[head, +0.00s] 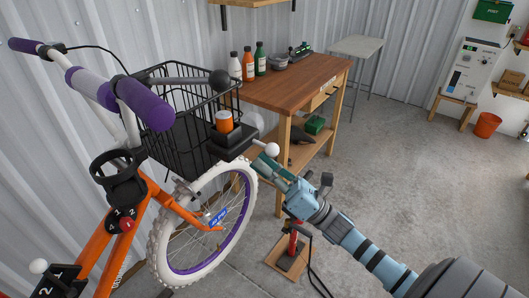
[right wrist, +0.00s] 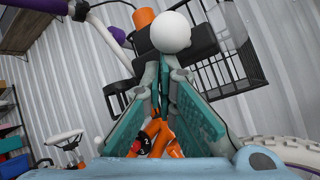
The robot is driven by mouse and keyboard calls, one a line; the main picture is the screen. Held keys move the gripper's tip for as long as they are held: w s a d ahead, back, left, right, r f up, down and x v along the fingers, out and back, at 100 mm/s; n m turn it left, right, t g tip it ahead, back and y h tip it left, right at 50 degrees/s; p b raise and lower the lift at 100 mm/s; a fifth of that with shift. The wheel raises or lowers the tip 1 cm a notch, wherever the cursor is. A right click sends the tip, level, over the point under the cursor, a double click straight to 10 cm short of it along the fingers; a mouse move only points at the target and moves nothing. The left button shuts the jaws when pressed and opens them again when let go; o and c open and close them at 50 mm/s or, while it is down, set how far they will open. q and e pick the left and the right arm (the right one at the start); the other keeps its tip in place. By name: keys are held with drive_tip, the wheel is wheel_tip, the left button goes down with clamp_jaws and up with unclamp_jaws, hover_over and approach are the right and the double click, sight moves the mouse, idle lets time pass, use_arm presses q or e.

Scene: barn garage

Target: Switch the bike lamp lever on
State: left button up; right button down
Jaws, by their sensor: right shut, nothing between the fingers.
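The bike lamp, an orange cylinder (head: 224,121) on a black housing (head: 230,140), sits at the front of the bicycle by the basket. A short lever with a white ball knob (head: 271,149) sticks out from the housing's right side. The knob looks large in the right wrist view (right wrist: 172,31), just beyond the fingertips. My right gripper (head: 262,163) is shut and empty, its teal fingers just below the knob. Its fingers also show in the right wrist view (right wrist: 165,66). I cannot tell whether the fingertips touch the lever. My left gripper is not in view.
The bicycle's black wire basket (head: 170,92) and white front tyre (head: 158,245) are close to my right gripper. A wooden workbench (head: 300,82) with bottles stands behind. A red-handled tool on a wooden base (head: 290,255) stands below my arm.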

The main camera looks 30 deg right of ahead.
drive_tip(key=p, duration=0.1)
drive_tip(key=g+h+p, duration=0.1)
drive_tip(key=p, duration=0.1)
drive_tip(key=shift+s+r+m+g+h, duration=0.2)
drive_tip(key=shift+m+g+h, duration=0.1)
drive_tip(key=shift+m, duration=0.1)
use_arm(q)
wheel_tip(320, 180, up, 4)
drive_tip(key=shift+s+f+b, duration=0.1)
drive_tip(key=shift+b, duration=0.2)
use_arm(e)
drive_tip(key=s+d+f, duration=0.2)
drive_tip(key=s+f, duration=0.3)
drive_tip(key=s, duration=0.2)
drive_tip(key=shift+d+f, duration=0.2)
drive_tip(key=shift+d, duration=0.1)
